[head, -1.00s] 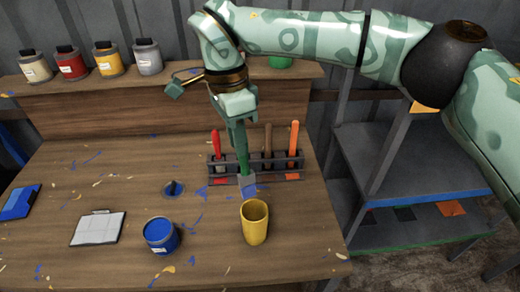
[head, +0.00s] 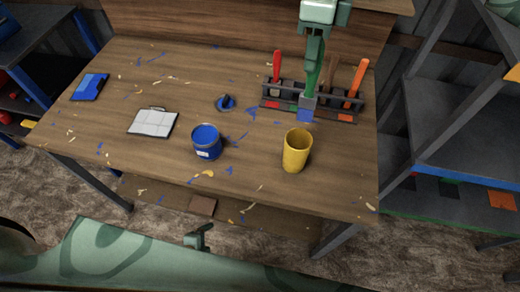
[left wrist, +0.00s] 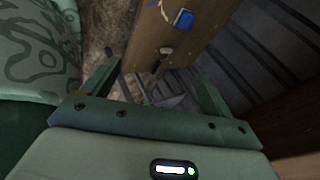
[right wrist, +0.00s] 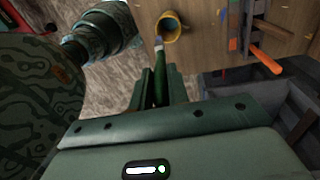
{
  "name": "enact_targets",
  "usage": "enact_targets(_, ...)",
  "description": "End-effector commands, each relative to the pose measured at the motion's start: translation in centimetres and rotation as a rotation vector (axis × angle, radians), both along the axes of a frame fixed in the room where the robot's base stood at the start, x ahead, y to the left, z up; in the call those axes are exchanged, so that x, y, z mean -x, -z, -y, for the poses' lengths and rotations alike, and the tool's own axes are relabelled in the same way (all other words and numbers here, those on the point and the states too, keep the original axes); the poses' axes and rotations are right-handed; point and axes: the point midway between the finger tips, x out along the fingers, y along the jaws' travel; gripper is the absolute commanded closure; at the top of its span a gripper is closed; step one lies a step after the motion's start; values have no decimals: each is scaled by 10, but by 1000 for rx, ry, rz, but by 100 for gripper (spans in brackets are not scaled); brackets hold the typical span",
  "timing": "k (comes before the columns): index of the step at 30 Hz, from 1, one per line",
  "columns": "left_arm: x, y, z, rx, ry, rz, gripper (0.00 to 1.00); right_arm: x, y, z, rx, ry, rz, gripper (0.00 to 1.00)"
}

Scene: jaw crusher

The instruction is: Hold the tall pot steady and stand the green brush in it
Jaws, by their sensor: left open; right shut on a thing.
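The tall yellow pot (head: 297,152) stands upright near the right front of the bench; it also shows in the right wrist view (right wrist: 171,30). My right gripper (head: 314,48) is shut on the green brush (head: 312,78), which points downward. In the head view the brush overlaps the rack, behind and right of the pot. In the right wrist view the brush (right wrist: 160,80) has its tip close to the pot's rim in the picture; I cannot tell its height. My left gripper (head: 199,237) is open and empty, low in front of the bench; its spread fingers fill the left wrist view (left wrist: 157,88).
A dark rack (head: 285,103) holds a red-handled tool (head: 277,66), an orange-handled tool (head: 356,82) and a brown one. A blue can (head: 207,142) stands left of the pot. A small dark-handled item (head: 226,102) and a white panel (head: 153,122) lie further left.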

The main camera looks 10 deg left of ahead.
Motion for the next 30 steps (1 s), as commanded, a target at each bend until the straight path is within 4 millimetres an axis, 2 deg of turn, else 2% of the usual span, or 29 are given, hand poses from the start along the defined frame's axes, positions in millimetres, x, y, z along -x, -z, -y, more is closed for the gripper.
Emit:
enact_targets(1,-25,-22,15,-42,167,111,14,0,0,0,0,0,0,100)
enact_targets(3,-52,-56,43,-119,425,279,14,0,0,0,0,0,0,100)
enact_targets(6,-73,-107,88,-256,807,541,14,0,0,0,0,-1,0,100)
enact_targets(9,-72,-160,133,-426,1194,830,14,0,0,0,0,-1,0,100)
enact_targets(13,-47,-216,177,-685,1638,1203,14,0,0,0,0,-1,0,100)
enact_targets(14,-52,-229,180,-765,1711,1275,14,0,0,0,0,-1,0,100)
enact_targets(15,-75,-246,174,-880,1752,1328,14,0,0,0,0,-1,0,100)
enact_targets(18,-122,-270,157,-1025,1741,1339,14,0,0,0,0,-1,0,100)
enact_targets(21,-155,-292,144,-1131,1724,1344,14,0,0,0,0,-1,0,100)
enact_targets(25,-178,-310,134,-1210,1708,1346,14,0,0,0,0,-1,0,100)
enact_targets(30,-192,-313,138,-1237,1697,1346,14,0,0,0,0,-1,0,100)
